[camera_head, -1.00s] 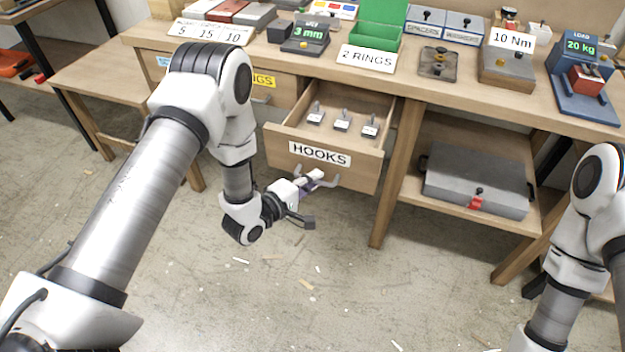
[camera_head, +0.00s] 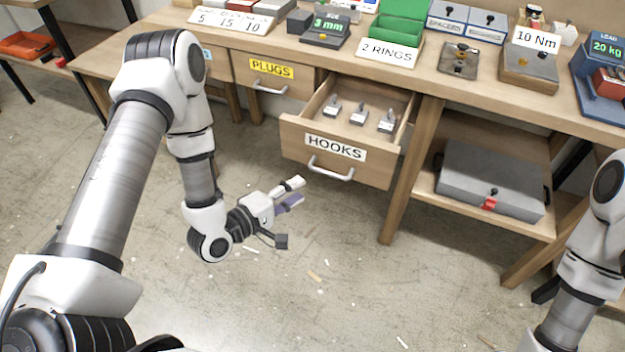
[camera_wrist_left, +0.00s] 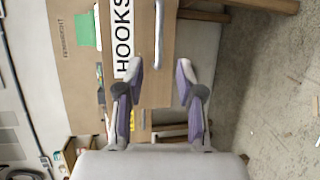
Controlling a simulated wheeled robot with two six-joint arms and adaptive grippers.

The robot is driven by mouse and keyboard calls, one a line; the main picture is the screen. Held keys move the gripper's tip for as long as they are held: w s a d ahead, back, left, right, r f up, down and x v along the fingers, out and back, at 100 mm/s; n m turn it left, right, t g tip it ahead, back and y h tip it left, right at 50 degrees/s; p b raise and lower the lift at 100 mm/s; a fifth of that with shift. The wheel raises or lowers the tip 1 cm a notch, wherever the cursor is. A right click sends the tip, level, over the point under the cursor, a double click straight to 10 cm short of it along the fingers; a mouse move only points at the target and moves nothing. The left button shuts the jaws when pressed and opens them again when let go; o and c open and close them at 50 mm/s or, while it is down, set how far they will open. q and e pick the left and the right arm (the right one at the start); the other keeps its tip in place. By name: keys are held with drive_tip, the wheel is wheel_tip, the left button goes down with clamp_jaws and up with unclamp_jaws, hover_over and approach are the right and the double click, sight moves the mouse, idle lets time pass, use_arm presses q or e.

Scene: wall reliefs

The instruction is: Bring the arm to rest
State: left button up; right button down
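My left gripper (camera_head: 291,194) is in front of and below the open HOOKS drawer (camera_head: 290,139), apart from its metal handle (camera_head: 331,168). In the left wrist view my left gripper (camera_wrist_left: 158,72) has its two fingers spread with nothing between them. The drawer front with its HOOKS label shows there, and the handle (camera_wrist_left: 159,35) lies beyond the fingertips. Part of my right arm (camera_head: 590,240) is at the right edge of the head view; its gripper is out of frame.
Several hooks (camera_head: 358,116) stand in the open drawer. The closed PLUGS drawer (camera_head: 270,84) is to its left. A grey case (camera_head: 490,182) lies on the lower shelf. The workbench top (camera_head: 440,90) carries a green box (camera_head: 395,22) and other stations.

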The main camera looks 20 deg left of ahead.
use_arm(q)
drive_tip(key=shift+s+a+r, duration=0.1)
drive_tip(key=shift+s+a, duration=0.1)
drive_tip(key=shift+s, duration=0.35)
